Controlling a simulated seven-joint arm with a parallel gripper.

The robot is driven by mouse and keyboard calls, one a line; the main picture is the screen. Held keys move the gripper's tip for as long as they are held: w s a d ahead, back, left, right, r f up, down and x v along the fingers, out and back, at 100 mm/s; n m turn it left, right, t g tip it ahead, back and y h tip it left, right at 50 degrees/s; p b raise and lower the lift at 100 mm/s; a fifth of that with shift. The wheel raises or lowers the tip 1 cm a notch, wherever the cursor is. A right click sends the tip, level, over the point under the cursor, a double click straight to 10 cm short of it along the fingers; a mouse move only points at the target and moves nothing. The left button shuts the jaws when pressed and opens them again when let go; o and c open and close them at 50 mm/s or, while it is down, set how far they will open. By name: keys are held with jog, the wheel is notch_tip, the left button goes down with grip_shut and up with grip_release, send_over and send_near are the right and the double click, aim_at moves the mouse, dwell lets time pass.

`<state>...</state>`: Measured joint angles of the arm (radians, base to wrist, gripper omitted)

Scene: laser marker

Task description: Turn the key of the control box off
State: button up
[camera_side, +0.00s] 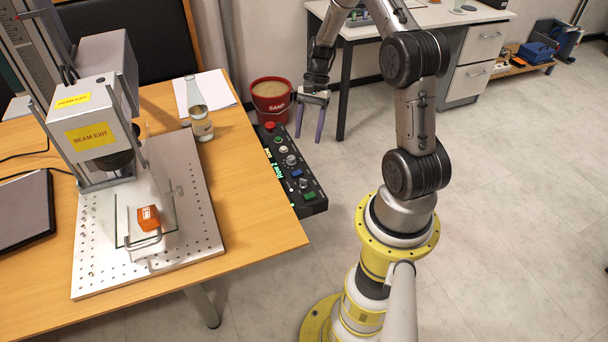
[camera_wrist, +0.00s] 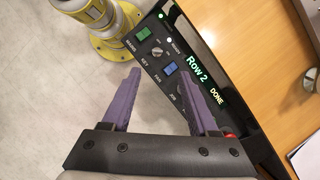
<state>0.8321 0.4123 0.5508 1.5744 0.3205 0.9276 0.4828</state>
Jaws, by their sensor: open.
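The black control box (camera_side: 314,207) sits beside the right edge of the wooden table, with a row of switches and knobs. In the wrist view the key (camera_wrist: 157,51) is a small round metal switch at the KEY label, between a green MAINS switch (camera_wrist: 143,33) and a blue FAN switch (camera_wrist: 170,69). I cannot tell its exact angle. My gripper (camera_side: 309,139) is open and empty near the box's far end. In the wrist view its purple fingers (camera_wrist: 159,70) stand apart in front of the panel, not touching the key; the right finger hides part of the panel.
The box's lit display (camera_wrist: 203,80) reads "Row 2" and "DONE". A red button (camera_side: 269,126) sits at the far end. A red sand bucket (camera_side: 271,102), a glass bottle (camera_side: 200,125) and the laser marker (camera_side: 92,130) stand nearby. The floor to the right is free.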

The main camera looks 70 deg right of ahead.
send_near(304, 183)
jog(key=x, duration=0.7)
jog(key=shift+w+a+f, duration=0.1)
jog(key=shift+w+f, duration=0.05)
jog(key=shift+w, duration=0.05)
grip_shut()
dwell(0.3)
